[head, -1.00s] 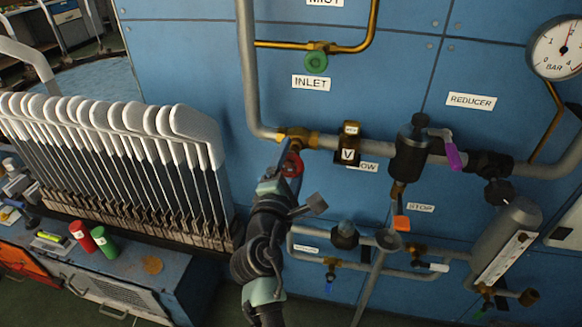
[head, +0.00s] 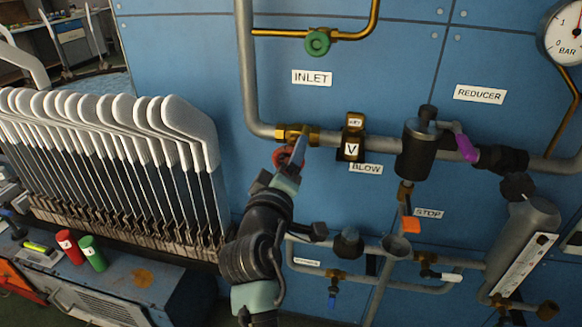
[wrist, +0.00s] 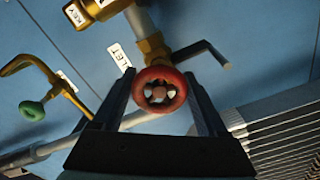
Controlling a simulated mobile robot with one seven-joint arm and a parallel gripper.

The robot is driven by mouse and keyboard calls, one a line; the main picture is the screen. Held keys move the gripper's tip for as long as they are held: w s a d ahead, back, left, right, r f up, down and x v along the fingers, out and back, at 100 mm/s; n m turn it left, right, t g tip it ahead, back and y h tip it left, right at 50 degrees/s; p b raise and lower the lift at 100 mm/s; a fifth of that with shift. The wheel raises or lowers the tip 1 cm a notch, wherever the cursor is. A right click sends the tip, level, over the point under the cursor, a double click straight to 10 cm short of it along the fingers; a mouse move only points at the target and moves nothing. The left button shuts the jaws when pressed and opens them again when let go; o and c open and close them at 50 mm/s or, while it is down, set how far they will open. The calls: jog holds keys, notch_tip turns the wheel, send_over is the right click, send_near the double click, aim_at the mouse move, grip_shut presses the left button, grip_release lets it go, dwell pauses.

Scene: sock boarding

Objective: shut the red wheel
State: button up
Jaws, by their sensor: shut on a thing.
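The red wheel (head: 281,158) sits below the brass fitting (head: 297,134) at the left end of the horizontal pipe, under the INLET label. In the wrist view the round, spoked red wheel (wrist: 160,72) faces me. My gripper (wrist: 163,92) has one dark finger on each side of its rim and is shut on it. In the head view my gripper (head: 290,160) covers part of the wheel. I cannot tell from the picture how far the wheel is turned.
A dark bent lever (wrist: 205,50) lies just beyond the wheel. A green wheel (head: 318,42) is above, and a brass valve marked V (head: 352,135) is to the right. A row of white sock boards (head: 150,130) stands close on the left.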

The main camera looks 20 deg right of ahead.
jog(key=m+b, duration=0.1)
jog(key=m, duration=0.1)
jog(key=m+b, duration=0.2)
jog(key=m, duration=0.1)
jog(key=shift+a+f+m+b, duration=0.1)
jog(key=shift+f+m+b, duration=0.2)
jog(key=shift+b, duration=0.1)
jog(key=m+b, duration=0.3)
jog(key=m, duration=0.1)
jog(key=m+b, duration=0.2)
jog(key=m, duration=0.3)
jog(key=shift+w+a+b, duration=0.1)
jog(key=shift+b, duration=0.25)
jog(key=m+b, duration=0.1)
jog(key=m, duration=0.1)
jog(key=m+b, duration=0.1)
jog(key=m, duration=0.1)
jog(key=shift+r+m, duration=0.2)
jog(key=shift+m, duration=0.2)
jog(key=o, duration=1.3)
